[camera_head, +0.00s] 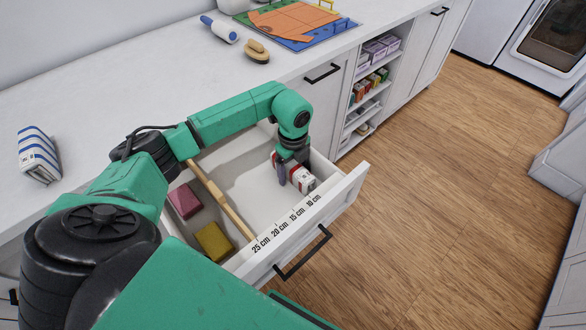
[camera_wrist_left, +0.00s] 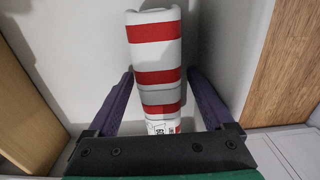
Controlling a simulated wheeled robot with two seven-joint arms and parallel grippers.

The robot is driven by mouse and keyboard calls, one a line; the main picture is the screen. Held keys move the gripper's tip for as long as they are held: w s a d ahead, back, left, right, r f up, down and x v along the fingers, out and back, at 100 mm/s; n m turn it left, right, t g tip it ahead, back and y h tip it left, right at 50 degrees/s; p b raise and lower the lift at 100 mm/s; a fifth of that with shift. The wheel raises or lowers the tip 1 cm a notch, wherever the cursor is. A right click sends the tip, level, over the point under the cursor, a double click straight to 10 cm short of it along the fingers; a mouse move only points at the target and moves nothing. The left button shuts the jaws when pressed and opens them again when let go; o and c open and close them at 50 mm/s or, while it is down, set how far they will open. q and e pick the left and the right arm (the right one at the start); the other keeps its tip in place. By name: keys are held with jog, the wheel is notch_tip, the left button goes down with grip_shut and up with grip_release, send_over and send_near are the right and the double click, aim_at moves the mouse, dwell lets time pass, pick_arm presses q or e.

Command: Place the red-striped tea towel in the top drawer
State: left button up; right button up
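The red-striped tea towel (camera_head: 303,182), a white folded bundle with red bands, is inside the open top drawer (camera_head: 343,197), near its front right corner. In the left wrist view the towel (camera_wrist_left: 155,52) runs lengthwise between the two fingers, with a grey band and a printed label at its near end. My left gripper (camera_head: 288,175) reaches down into the drawer at the towel. In the wrist view its purple fingers (camera_wrist_left: 160,85) stand on both sides of the towel, apart, with narrow gaps showing. My right gripper is not in view.
A wooden divider (camera_head: 220,198) crosses the drawer; a pink block (camera_head: 184,201) and a yellow block (camera_head: 214,242) lie left of it. A blue-striped towel (camera_head: 38,155), a brush (camera_head: 256,51) and a blue-handled roller (camera_head: 219,30) are on the counter (camera_head: 110,95).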

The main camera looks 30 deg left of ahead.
aim_at(293, 164)
pick_arm(q)
notch_tip(293, 164, up, 12)
jog(key=shift+r+b, duration=0.15)
jog(key=shift+b, duration=0.15)
dwell(0.4)
